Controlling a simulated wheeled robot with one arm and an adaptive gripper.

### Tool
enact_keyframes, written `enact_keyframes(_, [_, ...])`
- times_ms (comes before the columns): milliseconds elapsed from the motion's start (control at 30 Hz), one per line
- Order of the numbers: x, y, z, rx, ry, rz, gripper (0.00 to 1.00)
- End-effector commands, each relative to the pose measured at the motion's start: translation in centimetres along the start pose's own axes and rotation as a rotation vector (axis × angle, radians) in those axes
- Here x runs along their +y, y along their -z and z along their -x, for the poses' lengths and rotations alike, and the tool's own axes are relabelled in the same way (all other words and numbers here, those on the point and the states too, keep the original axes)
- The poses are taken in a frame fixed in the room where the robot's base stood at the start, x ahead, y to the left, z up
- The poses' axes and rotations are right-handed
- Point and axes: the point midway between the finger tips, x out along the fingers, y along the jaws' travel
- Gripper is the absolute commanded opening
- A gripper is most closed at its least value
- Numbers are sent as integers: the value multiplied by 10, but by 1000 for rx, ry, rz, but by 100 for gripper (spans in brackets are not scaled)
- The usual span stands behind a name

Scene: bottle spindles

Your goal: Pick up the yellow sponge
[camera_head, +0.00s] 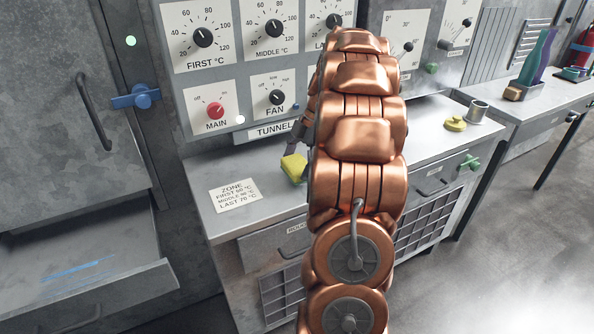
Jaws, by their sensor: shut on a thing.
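The yellow sponge (294,168) is a small block just left of my copper arm, over the grey counter below the TUNNEL label. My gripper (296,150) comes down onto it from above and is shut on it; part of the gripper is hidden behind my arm. The sponge is slightly tilted. I cannot tell whether it touches the counter.
The control panel (243,60) with dials stands close behind. A zone card (237,195) lies on the counter at left. A yellow lidded thing (456,124) and a metal cup (477,111) stand at right. The counter between card and sponge is clear.

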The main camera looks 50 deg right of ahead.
Motion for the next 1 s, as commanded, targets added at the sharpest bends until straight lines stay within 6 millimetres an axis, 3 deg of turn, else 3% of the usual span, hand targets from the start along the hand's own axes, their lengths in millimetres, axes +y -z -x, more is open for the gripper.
enact_keyframes(133, [0,4,12,-2,-3,1,75])
enact_keyframes(467, [-26,5,12,1,-2,0,75])
enact_keyframes(667, [-53,6,14,0,-2,0,75])
enact_keyframes(1000, [-116,9,21,-1,-6,0,75])
